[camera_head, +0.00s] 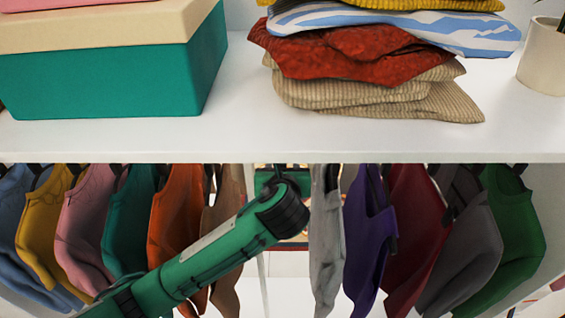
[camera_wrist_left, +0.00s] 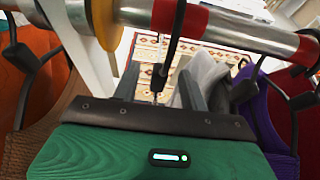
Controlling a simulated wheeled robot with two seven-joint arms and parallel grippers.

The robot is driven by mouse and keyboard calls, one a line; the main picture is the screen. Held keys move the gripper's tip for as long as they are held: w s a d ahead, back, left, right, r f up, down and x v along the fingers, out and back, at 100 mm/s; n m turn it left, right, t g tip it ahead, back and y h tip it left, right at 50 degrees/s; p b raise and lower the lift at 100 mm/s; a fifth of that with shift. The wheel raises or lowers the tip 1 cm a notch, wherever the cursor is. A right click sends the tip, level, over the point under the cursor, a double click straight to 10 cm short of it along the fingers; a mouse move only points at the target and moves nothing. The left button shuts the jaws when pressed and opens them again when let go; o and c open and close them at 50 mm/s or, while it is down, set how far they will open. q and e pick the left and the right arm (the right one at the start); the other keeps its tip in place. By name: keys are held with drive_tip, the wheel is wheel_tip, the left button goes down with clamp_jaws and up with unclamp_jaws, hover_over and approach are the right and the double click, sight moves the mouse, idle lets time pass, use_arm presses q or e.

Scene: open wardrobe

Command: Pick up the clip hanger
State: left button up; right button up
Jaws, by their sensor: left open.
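A dark hanger hook with a thin metal stem, which looks like the clip hanger (camera_wrist_left: 172,45), hangs from the rail in the left wrist view. Its stem drops to the space between the fingers of my left gripper (camera_wrist_left: 158,84). The gripper is open, one finger on each side of the stem; I cannot tell if either touches it. The lower part of the hanger is hidden behind my green gripper body. In the head view my left arm reaches up among the clothes, and its fingers are not clear there. My right gripper is not in view.
The metal rail (camera_wrist_left: 230,35) crosses above the fingers. Brown, orange and teal garments (camera_head: 128,225) hang left of my arm; a grey garment (camera_head: 326,245) and a purple one (camera_head: 368,235) hang close right. The white shelf (camera_head: 245,135) is above, bearing a teal box (camera_head: 105,80) and folded clothes.

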use_arm(q)
drive_tip(key=shift+w+f, duration=0.25)
drive_tip(key=shift+w, duration=0.2)
clamp_jaws()
drive_tip(key=shift+r, duration=0.1)
